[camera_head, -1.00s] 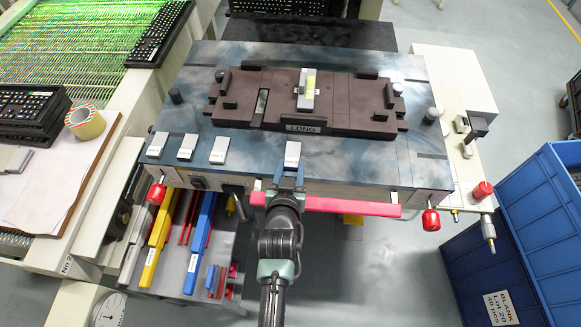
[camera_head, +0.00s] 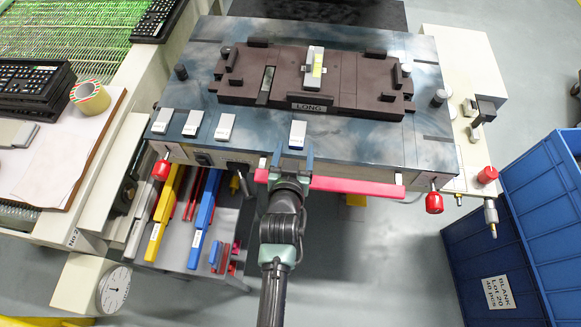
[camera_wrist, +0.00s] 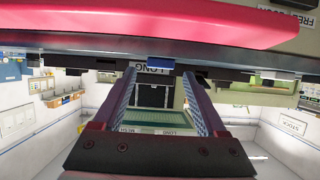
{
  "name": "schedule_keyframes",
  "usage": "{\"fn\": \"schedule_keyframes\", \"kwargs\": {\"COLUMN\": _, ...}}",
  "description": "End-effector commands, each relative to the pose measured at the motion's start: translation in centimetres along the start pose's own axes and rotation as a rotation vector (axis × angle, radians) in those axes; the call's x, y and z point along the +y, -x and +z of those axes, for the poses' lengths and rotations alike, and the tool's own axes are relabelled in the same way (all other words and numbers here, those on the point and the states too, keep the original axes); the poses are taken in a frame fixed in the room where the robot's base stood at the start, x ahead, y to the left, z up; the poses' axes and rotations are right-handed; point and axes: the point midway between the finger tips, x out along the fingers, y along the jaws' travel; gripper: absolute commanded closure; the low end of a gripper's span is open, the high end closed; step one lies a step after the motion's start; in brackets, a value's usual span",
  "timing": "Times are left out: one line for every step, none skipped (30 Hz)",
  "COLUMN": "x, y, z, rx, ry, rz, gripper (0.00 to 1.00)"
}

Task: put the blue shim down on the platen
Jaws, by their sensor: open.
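The platen (camera_head: 385,140) is the blue-grey marbled plate with a brown fixture on top. A small white-topped block with a blue front face (camera_head: 298,134), likely the blue shim, lies flat near the platen's front edge. My gripper (camera_head: 291,158) is open at the front edge, just short of this block and apart from it as far as I can tell. In the wrist view my gripper (camera_wrist: 165,95) shows two spread fingers with no held part visible between them.
Other white-topped blocks (camera_head: 193,122) lie left along the platen's front. A pink bar (camera_head: 350,187) runs below the front edge by my gripper. A red knob (camera_head: 434,202) sticks out at the right corner. Yellow and blue bars (camera_head: 204,218) lie on a shelf below; blue crates (camera_head: 490,270) stand right.

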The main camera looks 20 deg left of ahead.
Motion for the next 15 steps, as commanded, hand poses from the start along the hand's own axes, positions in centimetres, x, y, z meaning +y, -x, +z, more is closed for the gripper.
{"fn": "schedule_keyframes", "kwargs": {"x": 0.0, "y": 1.0, "z": 0.1, "rx": -0.001, "ry": 0.0, "rz": 0.0, "gripper": 0.26}}
{"fn": "schedule_keyframes", "kwargs": {"x": 0.0, "y": 1.5, "z": 0.1, "rx": -0.003, "ry": 0.0, "rz": 0.0, "gripper": 0.26}}
{"fn": "schedule_keyframes", "kwargs": {"x": 0.0, "y": 2.3, "z": 0.2, "rx": -0.002, "ry": 0.0, "rz": 0.0, "gripper": 0.26}}
{"fn": "schedule_keyframes", "kwargs": {"x": 0.0, "y": 2.8, "z": 0.1, "rx": -0.001, "ry": 0.0, "rz": 0.0, "gripper": 0.26}}
{"fn": "schedule_keyframes", "kwargs": {"x": 0.0, "y": 3.4, "z": 0.1, "rx": -0.001, "ry": 0.0, "rz": 0.0, "gripper": 0.26}}
{"fn": "schedule_keyframes", "kwargs": {"x": 0.0, "y": 4.2, "z": 0.1, "rx": -0.002, "ry": 0.0, "rz": 0.001, "gripper": 0.26}}
{"fn": "schedule_keyframes", "kwargs": {"x": 0.0, "y": 4.8, "z": 0.1, "rx": -0.002, "ry": 0.0, "rz": 0.001, "gripper": 0.26}}
{"fn": "schedule_keyframes", "kwargs": {"x": 0.0, "y": 5.4, "z": 0.2, "rx": -0.003, "ry": 0.0, "rz": 0.001, "gripper": 0.26}}
{"fn": "schedule_keyframes", "kwargs": {"x": 0.0, "y": 6.1, "z": 0.1, "rx": -0.002, "ry": 0.0, "rz": 0.0, "gripper": 0.26}}
{"fn": "schedule_keyframes", "kwargs": {"x": 0.0, "y": 6.6, "z": 0.1, "rx": -0.001, "ry": 0.0, "rz": 0.0, "gripper": 0.26}}
{"fn": "schedule_keyframes", "kwargs": {"x": 0.0, "y": 7.1, "z": 0.1, "rx": -0.002, "ry": 0.0, "rz": 0.0, "gripper": 0.26}}
{"fn": "schedule_keyframes", "kwargs": {"x": 0.0, "y": 7.7, "z": 0.1, "rx": -0.002, "ry": 0.0, "rz": 0.0, "gripper": 0.26}}
{"fn": "schedule_keyframes", "kwargs": {"x": 0.0, "y": 8.2, "z": 0.1, "rx": -0.002, "ry": 0.0, "rz": 0.001, "gripper": 0.26}}
{"fn": "schedule_keyframes", "kwargs": {"x": 0.0, "y": 8.5, "z": 0.1, "rx": -0.002, "ry": 0.0, "rz": 0.001, "gripper": 0.26}}
{"fn": "schedule_keyframes", "kwargs": {"x": 0.0, "y": 9.0, "z": 0.1, "rx": -0.003, "ry": 0.0, "rz": 0.001, "gripper": 0.26}}
